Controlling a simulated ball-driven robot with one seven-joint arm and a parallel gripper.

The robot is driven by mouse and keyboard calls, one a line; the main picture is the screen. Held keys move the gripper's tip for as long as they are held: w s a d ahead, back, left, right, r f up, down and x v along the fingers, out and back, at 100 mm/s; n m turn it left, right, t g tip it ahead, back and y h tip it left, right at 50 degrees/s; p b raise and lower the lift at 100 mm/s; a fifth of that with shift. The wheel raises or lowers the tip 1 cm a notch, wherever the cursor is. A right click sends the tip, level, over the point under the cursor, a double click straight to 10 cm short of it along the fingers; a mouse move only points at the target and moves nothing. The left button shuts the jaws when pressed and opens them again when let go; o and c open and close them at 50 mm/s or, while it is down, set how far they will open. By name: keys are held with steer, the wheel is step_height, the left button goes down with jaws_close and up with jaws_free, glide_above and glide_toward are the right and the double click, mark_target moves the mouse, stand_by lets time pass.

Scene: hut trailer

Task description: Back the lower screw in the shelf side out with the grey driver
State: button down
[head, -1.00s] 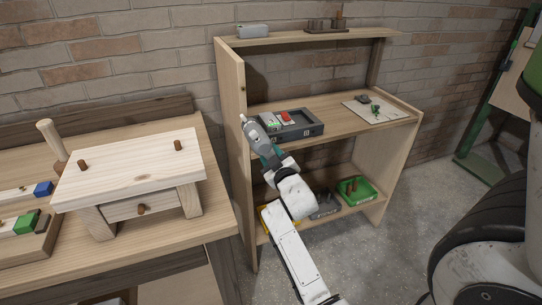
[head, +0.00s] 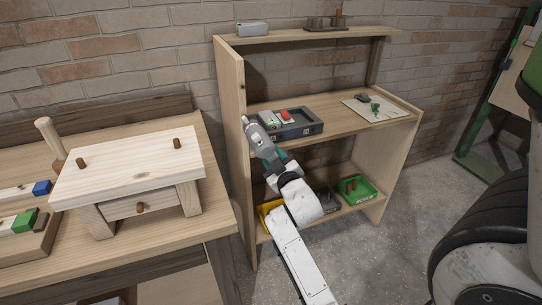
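The wooden shelf unit stands against the brick wall, with its shelf side (head: 233,150) facing left and forward. A small dark spot that looks like a screw (head: 241,86) shows high on that side's front edge. I cannot make out a lower screw; my arm covers part of the side's edge. My gripper (head: 250,127) is at the end of the raised arm, just right of the front edge, at about middle-shelf height. Its end is a grey, light-tipped shape; I cannot tell the grey driver from the gripper here. The fingers are too small to read.
The middle shelf holds a dark tray (head: 300,126) with a red and a green piece, and a paper sheet (head: 388,109). Yellow (head: 266,209), dark and green (head: 358,188) bins sit on the low shelf. A workbench (head: 215,190) with a small wooden stool (head: 130,170) stands left.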

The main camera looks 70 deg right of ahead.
steer(key=shift+s+r+p, duration=0.45)
steer(key=shift+s+p, duration=0.15)
steer(key=shift+p, duration=0.45)
steer(key=s+p, duration=0.2)
steer(key=p, duration=0.1)
steer(key=shift+s+d, duration=0.1)
steer(key=shift+d, duration=0.05)
steer(key=s+p, duration=0.1)
steer(key=p, duration=0.1)
steer(key=s+p, duration=0.2)
steer(key=p, duration=0.1)
steer(key=shift+s+d+p, duration=0.15)
steer(key=shift+d+p, duration=0.15)
steer(key=shift+p, duration=0.05)
steer(key=shift+s+d+f+p, duration=0.2)
steer(key=shift+s+f+p, duration=0.1)
steer(key=shift+s+p, duration=0.35)
steer(key=shift+s, duration=0.1)
